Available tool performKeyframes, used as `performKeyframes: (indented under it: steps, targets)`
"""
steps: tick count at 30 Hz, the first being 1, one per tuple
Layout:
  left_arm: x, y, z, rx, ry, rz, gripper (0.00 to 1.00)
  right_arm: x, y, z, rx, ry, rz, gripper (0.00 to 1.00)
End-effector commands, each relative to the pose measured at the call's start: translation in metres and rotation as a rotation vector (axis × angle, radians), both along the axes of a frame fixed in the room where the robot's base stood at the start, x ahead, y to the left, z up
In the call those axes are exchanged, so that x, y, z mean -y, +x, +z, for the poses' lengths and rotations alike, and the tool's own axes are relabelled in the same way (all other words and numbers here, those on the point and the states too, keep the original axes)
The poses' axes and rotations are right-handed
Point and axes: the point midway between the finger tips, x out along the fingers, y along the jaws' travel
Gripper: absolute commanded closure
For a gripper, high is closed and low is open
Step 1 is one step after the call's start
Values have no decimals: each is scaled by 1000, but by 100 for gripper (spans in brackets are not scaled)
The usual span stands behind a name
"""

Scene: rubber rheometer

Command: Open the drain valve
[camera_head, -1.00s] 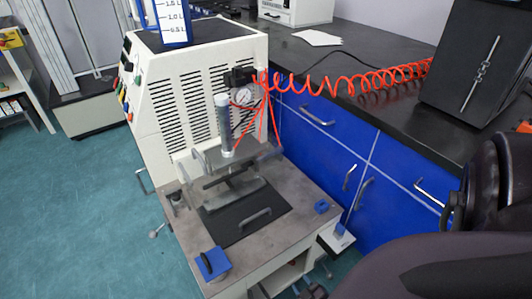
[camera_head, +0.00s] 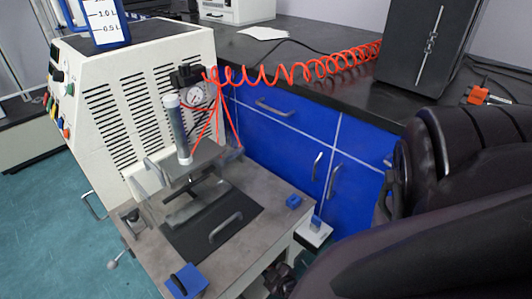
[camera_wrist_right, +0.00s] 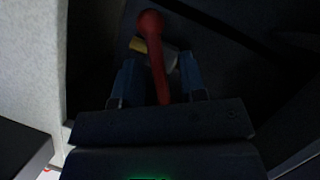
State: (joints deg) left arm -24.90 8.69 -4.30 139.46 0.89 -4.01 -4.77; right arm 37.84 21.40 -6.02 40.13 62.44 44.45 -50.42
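In the right wrist view a red valve lever (camera_wrist_right: 155,55) with a round end extends down between the fingers of my right gripper (camera_wrist_right: 158,82). A brass-coloured part (camera_wrist_right: 148,46) shows beside the lever, with a pale fitting near it. The blue fingers are apart, one on each side of the lever, with visible gaps, so the gripper is open around or over it. I cannot tell the exact depth. In the head view my right arm fills the lower right; the valve cannot be made out there. My left gripper is in neither view.
The rheometer (camera_head: 150,110) stands at left, with a steel worktop (camera_head: 262,207), a black plate with a handle (camera_head: 225,228) and a blue block (camera_head: 186,282). Blue cabinets (camera_head: 285,135) and a black counter (camera_head: 330,75) close off the right. Green floor is open at left.

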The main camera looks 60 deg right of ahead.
Motion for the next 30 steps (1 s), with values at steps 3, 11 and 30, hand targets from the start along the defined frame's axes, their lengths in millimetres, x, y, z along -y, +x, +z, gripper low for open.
performKeyframes:
  steps: [3,11,30]
  targets:
    - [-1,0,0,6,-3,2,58,2,3,-1,0,-1,1,62]
    - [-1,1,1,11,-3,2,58,2,5,-1,2,0,1,62]
    - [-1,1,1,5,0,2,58,0,5,-1,-38,-129,-4,100]
